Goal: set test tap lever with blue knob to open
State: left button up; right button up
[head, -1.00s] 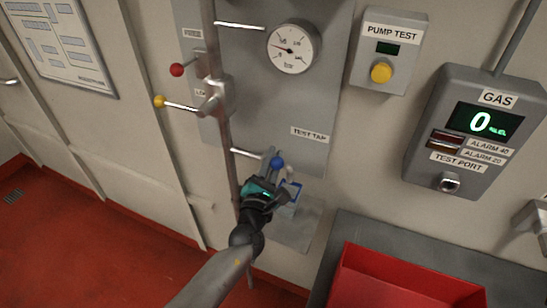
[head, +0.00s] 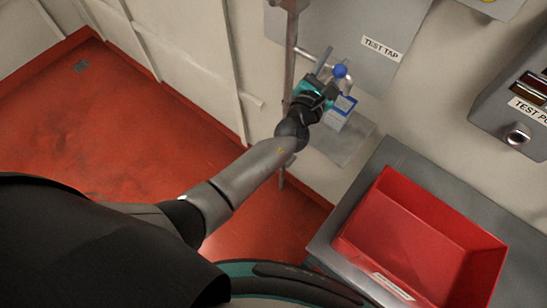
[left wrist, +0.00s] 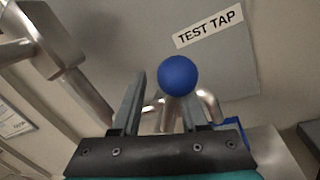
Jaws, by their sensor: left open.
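The blue knob (head: 340,71) of the test tap lever sits below the TEST TAP label (head: 381,48) on the grey wall panel. My left gripper (head: 332,72) is at the knob, with its fingers pointing towards the panel. In the left wrist view the blue knob (left wrist: 178,76) shows large, in front of a metal pipe (left wrist: 209,104) and between the lines of my two open fingers (left wrist: 167,95). I cannot tell whether the fingers touch it. The lever's stem is mostly hidden by the knob and gripper. My right gripper is out of view.
A vertical pipe (head: 290,45) runs just left of my left gripper. A blue and white item (head: 342,106) is just below the gripper. A red tray (head: 420,238) lies on a grey bench (head: 335,228) at the lower right. Red floor is open at the left.

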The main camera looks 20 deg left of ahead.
pick_arm(q)
jog(key=n, duration=0.1)
jog(key=a+n+p, duration=0.1)
jog(key=n, duration=0.2)
jog(key=shift+w+a+r+n+g+y, duration=0.25)
jog(key=shift+w+a+n+g+y, duration=0.05)
jog(key=shift+w+a+g, duration=0.1)
jog(key=s+a, duration=0.3)
jog(key=s, duration=1.2)
jog(key=s+a+f+n+g+b, duration=0.1)
jog(key=f+n, duration=0.2)
jog(key=f, duration=0.4)
jog(key=s+a+f+n+g+y+b, duration=0.1)
jog(key=s+a+f+n+g+b, duration=0.1)
jog(key=f, duration=0.6)
jog(key=s+a+f+n+g+y+b, duration=0.1)
jog(key=s+f+n, duration=0.1)
jog(key=f+n, duration=0.3)
jog(key=shift+a+f+g+b, duration=0.2)
jog(key=shift+f+g+b, duration=0.15)
jog(key=shift+f, duration=1.25)
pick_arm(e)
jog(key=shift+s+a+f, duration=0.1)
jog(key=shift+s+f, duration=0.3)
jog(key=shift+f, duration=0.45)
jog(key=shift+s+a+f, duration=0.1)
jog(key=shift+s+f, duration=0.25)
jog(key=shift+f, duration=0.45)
